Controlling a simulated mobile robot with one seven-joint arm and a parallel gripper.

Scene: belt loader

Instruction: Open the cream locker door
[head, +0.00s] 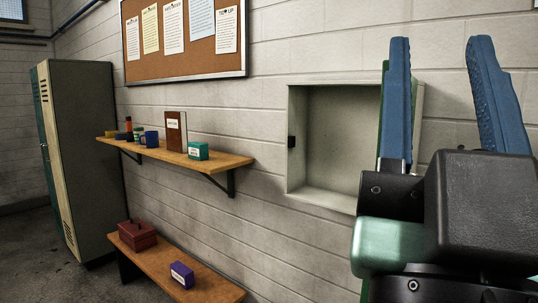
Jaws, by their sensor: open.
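The tall locker stands at the far left against the wall. Its cream door (57,165), with vent slots near the top and bottom, is seen at a steep angle and looks shut. A teal door (43,135) shows beyond it at the left edge. The handle of the cream door is too small to make out. My gripper (439,45) is at the right, pointing up, with its two blue fingers spread apart and nothing between them. It is far from the locker and touches nothing that I can see.
A wooden shelf (228,159) with several small items juts from the wall. Below it a bench (210,283) holds a red toolbox (137,235) and a purple box (182,275). An open wall recess (335,135) is behind my gripper. Floor at lower left is clear.

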